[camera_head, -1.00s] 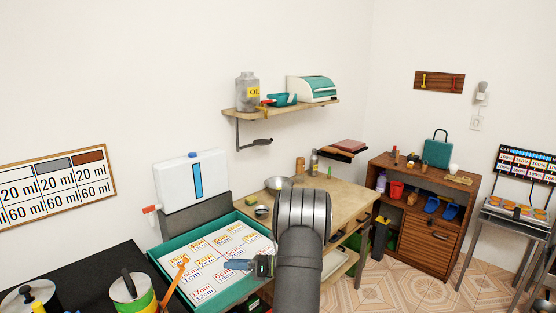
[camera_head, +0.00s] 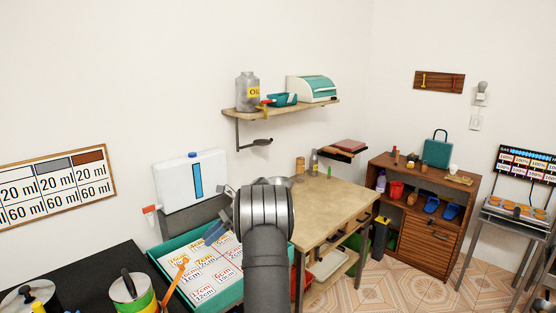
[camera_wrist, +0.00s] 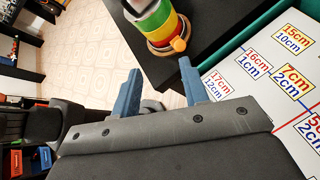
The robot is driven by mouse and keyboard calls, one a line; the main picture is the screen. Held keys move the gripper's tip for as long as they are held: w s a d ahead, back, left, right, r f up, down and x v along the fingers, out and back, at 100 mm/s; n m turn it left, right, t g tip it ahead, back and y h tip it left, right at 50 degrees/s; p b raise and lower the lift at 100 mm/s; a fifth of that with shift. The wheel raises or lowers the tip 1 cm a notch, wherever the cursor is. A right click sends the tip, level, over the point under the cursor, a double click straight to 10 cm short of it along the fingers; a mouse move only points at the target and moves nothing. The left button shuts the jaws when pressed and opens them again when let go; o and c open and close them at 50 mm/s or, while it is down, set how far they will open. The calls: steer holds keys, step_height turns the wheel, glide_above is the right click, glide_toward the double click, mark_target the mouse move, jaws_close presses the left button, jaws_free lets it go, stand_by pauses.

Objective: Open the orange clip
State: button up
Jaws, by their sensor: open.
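The orange clip (camera_head: 175,283) shows in the head view as a thin, slanted orange piece between the striped pot (camera_head: 136,292) and the card tray (camera_head: 240,281). In the wrist view an orange part (camera_wrist: 179,44) sticks out at the base of the striped pot (camera_wrist: 160,20); I take it for the clip's end. My gripper (camera_wrist: 160,90) is open and empty, its two blue fingers apart, with the floor showing between them. In the head view my gripper (camera_head: 213,232) is over the tray's far part, behind and right of the clip, not touching it. My arm hides part of the tray.
The pot stands on a black table (camera_head: 95,262), with another lidded pot (camera_head: 22,300) at left. A white tank (camera_head: 190,180) stands behind the tray. A wooden table (camera_head: 335,210) is at right, under a wall shelf (camera_head: 280,108). The floor shows beyond.

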steer(key=shift+w+a+r+n+h, duration=0.25)
steer(key=shift+r+h, duration=0.3)
steer(key=shift+r, duration=0.05)
steer(key=shift+w+a+r+n+h, duration=0.25)
steer(key=shift+r+h, duration=0.25)
steer(key=shift+r, duration=0.15)
steer(key=shift+w+a+r+n+h, duration=0.2)
steer(key=shift+w+r+h, duration=0.05)
steer(key=shift+r+h, duration=0.35)
jaws_close()
steer(key=s+a+f+n+t+y, duration=0.1)
steer(key=s+f+n+t+y, duration=0.2)
steer(key=s+f+y, duration=0.65)
steer(key=s+d+f+m+t+h, duration=0.2)
steer(key=d+f+m+t, duration=0.45)
steer(key=t, duration=0.85)
steer(key=w+a+r+n, duration=0.1)
steer(key=w+a+r, duration=0.1)
steer(key=w+a, duration=0.4)
steer(key=shift+a+r, duration=0.4)
steer(key=shift+a, duration=1.05)
